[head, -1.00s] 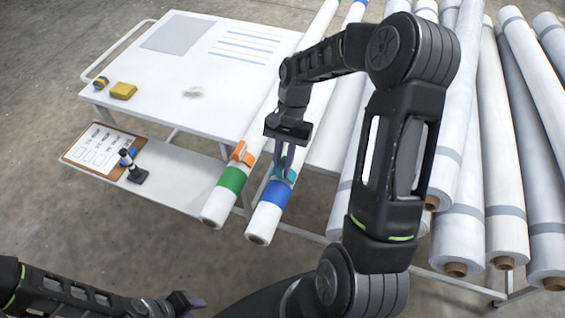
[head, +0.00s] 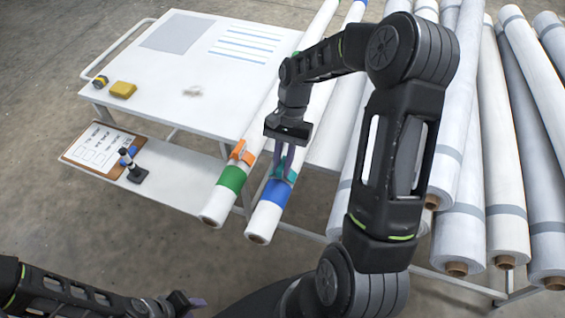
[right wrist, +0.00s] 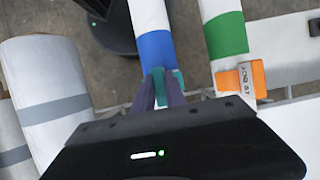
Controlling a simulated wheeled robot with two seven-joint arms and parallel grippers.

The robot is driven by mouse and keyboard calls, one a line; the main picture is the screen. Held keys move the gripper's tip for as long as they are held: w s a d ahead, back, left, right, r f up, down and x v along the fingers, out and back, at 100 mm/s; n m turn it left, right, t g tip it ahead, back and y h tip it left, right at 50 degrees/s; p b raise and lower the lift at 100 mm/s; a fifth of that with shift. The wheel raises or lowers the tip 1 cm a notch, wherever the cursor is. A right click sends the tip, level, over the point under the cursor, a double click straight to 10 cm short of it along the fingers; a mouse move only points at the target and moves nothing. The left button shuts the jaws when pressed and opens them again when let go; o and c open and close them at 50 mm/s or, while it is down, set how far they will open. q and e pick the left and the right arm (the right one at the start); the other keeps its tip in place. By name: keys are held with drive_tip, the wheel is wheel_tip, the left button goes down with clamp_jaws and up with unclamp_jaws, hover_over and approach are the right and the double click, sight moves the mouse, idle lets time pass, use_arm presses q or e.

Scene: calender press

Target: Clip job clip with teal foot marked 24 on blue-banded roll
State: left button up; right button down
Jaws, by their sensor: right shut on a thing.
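The blue-banded roll (head: 262,222) lies beside the green-banded roll (head: 217,204), its blue band (head: 273,193) near the front end. My right gripper (head: 283,172) is shut on the teal-footed job clip (head: 291,174), which is at the roll's top just behind the blue band. In the right wrist view the teal clip (right wrist: 179,77) shows between the purple fingers, against the roll beside the blue band (right wrist: 157,50). I cannot tell whether it is fully seated, and its marking is hidden. My left gripper (head: 190,301) is at the bottom left, its opening unclear.
An orange clip (head: 242,153) sits on the green-banded roll; its label shows in the right wrist view (right wrist: 243,80). A white cart (head: 180,100) holds a yellow block (head: 123,90). Its lower shelf carries a clipboard (head: 88,152) and a black stand (head: 134,172). Several grey-banded rolls lie right.

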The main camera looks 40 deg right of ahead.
drive_tip(key=shift+f, duration=0.3)
idle(0.5)
drive_tip(key=c, duration=1.3)
unclamp_jaws()
drive_tip(key=shift+o, duration=0.3)
drive_tip(key=o, duration=0.4)
drive_tip(key=shift+r, duration=0.15)
drive_tip(key=shift+r+p, duration=2.45)
drive_tip(key=shift+r, duration=0.95)
